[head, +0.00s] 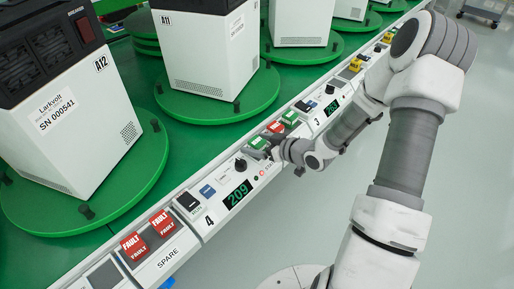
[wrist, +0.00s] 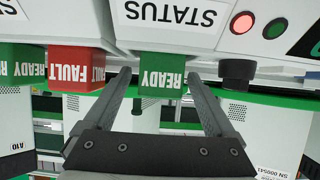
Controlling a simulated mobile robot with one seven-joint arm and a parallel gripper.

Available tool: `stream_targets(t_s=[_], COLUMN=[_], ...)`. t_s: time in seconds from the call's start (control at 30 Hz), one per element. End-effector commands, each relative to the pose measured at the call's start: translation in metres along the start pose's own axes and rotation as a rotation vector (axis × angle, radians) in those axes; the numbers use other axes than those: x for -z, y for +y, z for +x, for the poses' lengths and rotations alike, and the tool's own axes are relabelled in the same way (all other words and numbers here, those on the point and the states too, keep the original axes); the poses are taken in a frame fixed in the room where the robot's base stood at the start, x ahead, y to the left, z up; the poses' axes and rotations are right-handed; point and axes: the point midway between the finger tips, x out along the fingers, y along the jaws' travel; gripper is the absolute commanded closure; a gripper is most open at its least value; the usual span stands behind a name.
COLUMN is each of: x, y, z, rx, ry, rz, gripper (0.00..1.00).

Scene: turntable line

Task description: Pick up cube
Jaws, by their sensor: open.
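A green cube marked READY (wrist: 162,79) sits at the STATUS part of the console, upside down in the wrist view. My gripper (wrist: 160,92) is open, with one finger on each side of this cube and a gap showing on both sides. In the head view my gripper (head: 277,149) is at the console beside this green cube (head: 258,143), partly covering it. A red FAULT cube (wrist: 76,69) and another green READY cube (wrist: 22,68) are to the left in the wrist view. They also show in the head view, red (head: 275,127) and green (head: 289,117).
The console (head: 213,222) runs diagonally, with a green 209 display (head: 236,195) and knobs. Two red FAULT cubes (head: 133,246) are at the SPARE section. White machines (head: 207,50) stand on green turntables (head: 216,108) behind.

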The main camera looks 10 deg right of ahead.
Motion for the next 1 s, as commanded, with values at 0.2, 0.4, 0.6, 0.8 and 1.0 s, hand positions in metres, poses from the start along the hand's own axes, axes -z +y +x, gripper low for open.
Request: stream_targets(t_s=[0.2,0.4,0.6,0.8,1.0], x=[0.0003,0.0003,0.0002,0.0004,0.0025], y=[0.0,0.0,0.0,0.0,0.0001], z=[0.0005,0.0003,0.0002,0.0002,-0.0007], rx=[0.0,0.0,0.0,0.0,0.0], ry=[0.0,0.0,0.0,0.0,0.001], rz=[0.0,0.0,0.0,0.0,-0.001], gripper=[0.1,0.46,0.82,1.0,1.0])
